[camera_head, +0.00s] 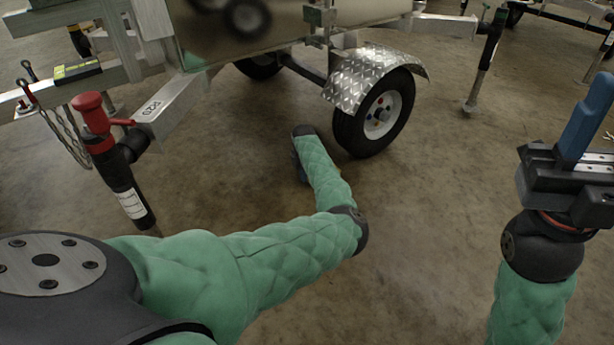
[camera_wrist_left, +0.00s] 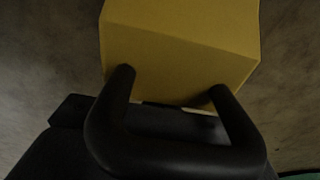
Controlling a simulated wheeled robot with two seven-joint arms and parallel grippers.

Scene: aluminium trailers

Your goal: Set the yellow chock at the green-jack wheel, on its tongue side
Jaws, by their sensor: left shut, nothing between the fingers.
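The yellow chock (camera_wrist_left: 180,50) fills the upper middle of the left wrist view, close in front of my left gripper. A dark U-shaped bar (camera_wrist_left: 170,155) lies at its lower face; I cannot tell whether they touch. My right gripper (camera_head: 586,118), with blue fingers, is raised at the right edge, clear of the trailer.
The trailer's diamond-plate fender (camera_head: 362,75) overhangs the wheel. Its metal tongue beam (camera_head: 172,108) reaches to the left, with chains (camera_head: 65,135) hanging there. Another dark jack leg (camera_head: 487,60) stands at the back right. The concrete floor (camera_head: 430,200) right of my left arm is clear.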

